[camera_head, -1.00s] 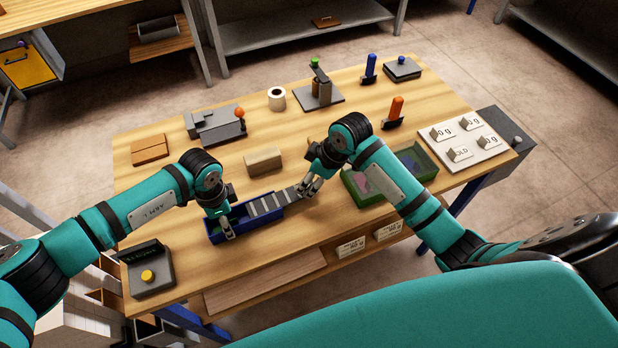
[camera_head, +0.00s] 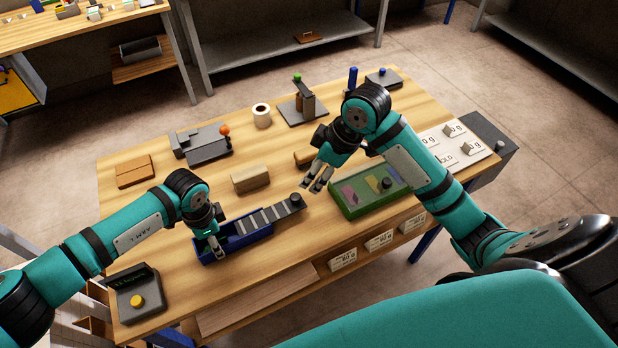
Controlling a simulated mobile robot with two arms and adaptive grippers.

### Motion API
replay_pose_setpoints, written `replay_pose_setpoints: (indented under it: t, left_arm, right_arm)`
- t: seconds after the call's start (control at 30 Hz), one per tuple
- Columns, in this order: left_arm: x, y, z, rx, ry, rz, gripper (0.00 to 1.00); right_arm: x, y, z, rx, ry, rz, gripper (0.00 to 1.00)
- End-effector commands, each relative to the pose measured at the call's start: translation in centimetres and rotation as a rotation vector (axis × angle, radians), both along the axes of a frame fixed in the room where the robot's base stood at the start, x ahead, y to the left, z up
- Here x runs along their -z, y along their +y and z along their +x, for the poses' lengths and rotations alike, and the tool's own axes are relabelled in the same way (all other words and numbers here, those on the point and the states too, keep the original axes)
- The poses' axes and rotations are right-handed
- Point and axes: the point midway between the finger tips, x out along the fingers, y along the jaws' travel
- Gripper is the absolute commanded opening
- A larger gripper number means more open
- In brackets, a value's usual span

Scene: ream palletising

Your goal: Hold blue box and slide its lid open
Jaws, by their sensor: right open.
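The blue box (camera_head: 260,236) lies on the wooden table at its front left. Its grey ribbed lid (camera_head: 268,217) is slid out to the right, past the box's right end, and carries a black knob (camera_head: 296,200). The box's left part is uncovered, partly hidden by my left gripper. My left gripper (camera_head: 215,250) points down at the box's left end, and its fingers look closed on the box wall. My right gripper (camera_head: 316,188) is open and empty, above and to the right of the knob, apart from it.
A wooden block (camera_head: 250,178) lies behind the lid. A green tray (camera_head: 368,207) with coloured pieces is to the right. A grey device with a yellow button (camera_head: 137,301) stands at the front left. White labels (camera_head: 379,241) line the front edge.

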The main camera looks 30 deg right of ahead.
Motion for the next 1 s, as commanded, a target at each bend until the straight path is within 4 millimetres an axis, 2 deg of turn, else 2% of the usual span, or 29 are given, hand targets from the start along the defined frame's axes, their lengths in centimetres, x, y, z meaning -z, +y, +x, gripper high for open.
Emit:
replay_pose_setpoints:
  t: [0.4, 0.43, 0.63, 1.0]
  left_arm:
    - [0.04, -0.01, -0.04, 0.001, 0.001, 0.000, 0.15]
    - [0.04, -0.01, -0.04, 0.001, 0.001, 0.000, 0.55]
    - [0.02, -0.02, -0.04, 0.001, 0.001, 0.000, 0.81]
    - [-0.61, -0.03, 0.04, 0.000, 0.000, -0.001, 0.81]
  right_arm:
    - [-0.36, -0.14, -0.08, 0.001, 0.000, 0.000, 0.51]
    - [-0.35, -0.14, -0.08, 0.001, 0.000, 0.000, 0.51]
    - [-0.34, -0.13, -0.08, 0.001, 0.000, 0.000, 0.51]
    - [-0.34, -0.12, -0.07, 0.001, 0.000, 0.000, 0.51]
